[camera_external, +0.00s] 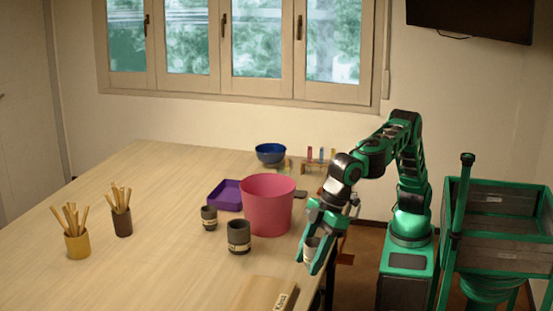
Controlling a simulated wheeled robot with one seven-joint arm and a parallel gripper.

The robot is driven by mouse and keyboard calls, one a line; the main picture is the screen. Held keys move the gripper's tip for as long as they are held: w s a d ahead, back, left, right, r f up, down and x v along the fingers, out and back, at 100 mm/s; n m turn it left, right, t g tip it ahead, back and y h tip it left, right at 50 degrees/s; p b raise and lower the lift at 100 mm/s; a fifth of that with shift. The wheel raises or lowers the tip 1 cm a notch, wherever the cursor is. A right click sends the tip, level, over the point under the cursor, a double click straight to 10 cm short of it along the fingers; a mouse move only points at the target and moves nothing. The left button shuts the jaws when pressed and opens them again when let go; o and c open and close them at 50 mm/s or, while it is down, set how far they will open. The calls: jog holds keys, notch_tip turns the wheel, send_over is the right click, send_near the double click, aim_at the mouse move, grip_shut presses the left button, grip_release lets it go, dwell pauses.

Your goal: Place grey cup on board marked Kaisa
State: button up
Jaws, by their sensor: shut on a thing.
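My gripper (312,262) is shut on a small grey cup (310,250) with a pale lower part, held near the table's right edge. Its fingers hide part of the cup. The wooden board (258,291) lies at the table's front edge, below and left of my gripper, partly cut off by the picture's bottom. Its pale label (282,301) appears to read Kaisa. The visible part of the board is bare. The held cup is apart from the board.
A pink bucket (267,207) stands left of my gripper. Two dark labelled cups (238,238) (209,218) stand beside it. Behind are a purple tray (225,195) and a blue bowl (270,153). Two stick holders (77,244) (122,222) stand left. The front-left table is clear.

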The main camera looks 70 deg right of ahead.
jog(key=w+d+f, duration=0.1)
jog(key=w+f, duration=0.1)
jog(key=w, duration=0.1)
jog(key=w+d+f, duration=0.1)
jog(key=w+f, duration=0.1)
jog(key=w, duration=0.2)
jog(key=w+d+f, duration=0.1)
jog(key=w+f, duration=0.2)
jog(key=w, duration=0.1)
jog(key=shift+a+f, duration=0.1)
jog(key=shift+f, duration=1.85)
jog(key=shift+f, duration=0.15)
jog(key=o, duration=1.2)
jog(key=shift+c, duration=0.2)
jog(key=v, duration=1.2)
